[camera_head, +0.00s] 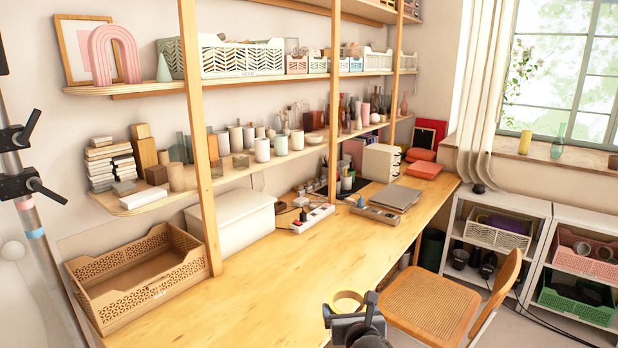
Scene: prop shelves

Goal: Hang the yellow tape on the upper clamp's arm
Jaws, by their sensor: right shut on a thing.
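The yellow tape (347,297) is a ring near the bottom centre, in front of the table edge. My right gripper (352,312) comes up from the bottom edge and is shut on the tape. The gripper hides the tape's lower part. A metal stand (36,236) rises at the far left. It carries a black upper clamp (14,137) with an arm angled up to the right. A second black clamp (18,186) sits just below it. The tape is far to the right of both clamps and apart from them. My left gripper is not in view.
A brown open crate (130,295) stands on the wooden table (290,285), near the stand. A wicker chair (435,305) is right of my gripper. Wall shelves (240,172) hold many props. The table's middle is clear.

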